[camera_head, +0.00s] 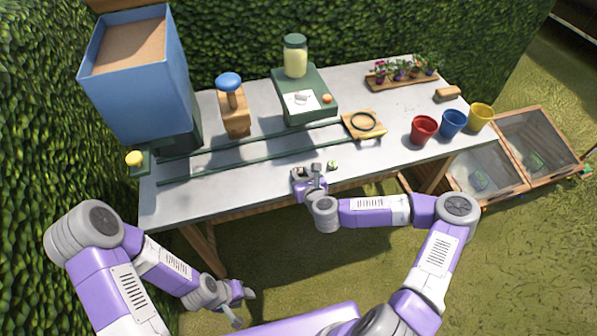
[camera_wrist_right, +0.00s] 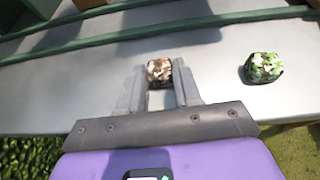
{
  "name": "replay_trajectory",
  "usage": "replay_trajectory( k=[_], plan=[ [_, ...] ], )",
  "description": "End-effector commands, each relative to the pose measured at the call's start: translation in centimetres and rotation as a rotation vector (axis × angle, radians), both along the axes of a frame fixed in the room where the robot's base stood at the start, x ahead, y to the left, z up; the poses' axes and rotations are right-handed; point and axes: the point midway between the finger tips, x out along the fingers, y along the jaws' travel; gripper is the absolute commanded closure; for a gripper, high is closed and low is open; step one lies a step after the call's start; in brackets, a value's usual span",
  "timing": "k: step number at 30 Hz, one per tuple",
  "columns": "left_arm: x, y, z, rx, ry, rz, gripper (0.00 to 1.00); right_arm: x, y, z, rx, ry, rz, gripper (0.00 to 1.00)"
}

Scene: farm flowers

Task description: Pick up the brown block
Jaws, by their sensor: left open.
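The brown block (camera_wrist_right: 159,70), mottled with white, sits on the grey table top (camera_wrist_right: 60,100) and shows between the fingertips of my right gripper (camera_wrist_right: 160,75) in the right wrist view. The fingers stand apart on either side of it and may hide its edges; contact is not clear. In the head view my right gripper (camera_head: 306,171) is at the table's front edge and largely hides the block. My left gripper (camera_head: 243,306) is open and empty, low in front of the table.
A green mottled block (camera_wrist_right: 263,67) lies just right of my right gripper, also in the head view (camera_head: 332,165). Green rails (camera_head: 250,150) run behind. Red (camera_head: 423,130), blue (camera_head: 453,123) and yellow (camera_head: 481,117) pots stand at the right end.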

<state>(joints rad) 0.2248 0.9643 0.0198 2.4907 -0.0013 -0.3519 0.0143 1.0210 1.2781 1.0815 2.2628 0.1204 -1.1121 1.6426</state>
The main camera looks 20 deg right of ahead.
Motion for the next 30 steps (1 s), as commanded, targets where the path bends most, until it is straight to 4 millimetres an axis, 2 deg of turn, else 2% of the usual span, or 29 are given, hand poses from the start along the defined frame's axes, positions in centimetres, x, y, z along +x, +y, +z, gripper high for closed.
replay_trajectory(
  k=[1,6,14,17,24,30],
  plan=[
    [0.0,0.0,0.0,0.000,0.000,0.000,0.57,0.0,0.0,0.0,0.000,0.000,0.000,0.75],
    [0.0,0.0,0.0,0.000,0.000,0.000,0.57,0.0,0.0,0.0,0.000,0.000,0.000,0.98],
    [0.0,0.0,0.2,0.000,0.000,0.000,0.57,0.0,0.0,0.6,-0.001,-0.002,0.000,0.98],
    [0.0,0.0,0.8,0.000,0.000,0.000,0.57,0.0,0.0,2.0,-0.002,-0.003,0.001,0.98],
    [0.0,0.0,2.7,0.000,0.000,0.000,0.57,0.0,0.0,7.0,-0.003,-0.004,0.000,0.98],
    [0.0,0.0,3.5,0.000,0.000,0.000,0.57,0.0,0.0,9.6,-0.002,-0.002,0.001,0.98]
  ],
)
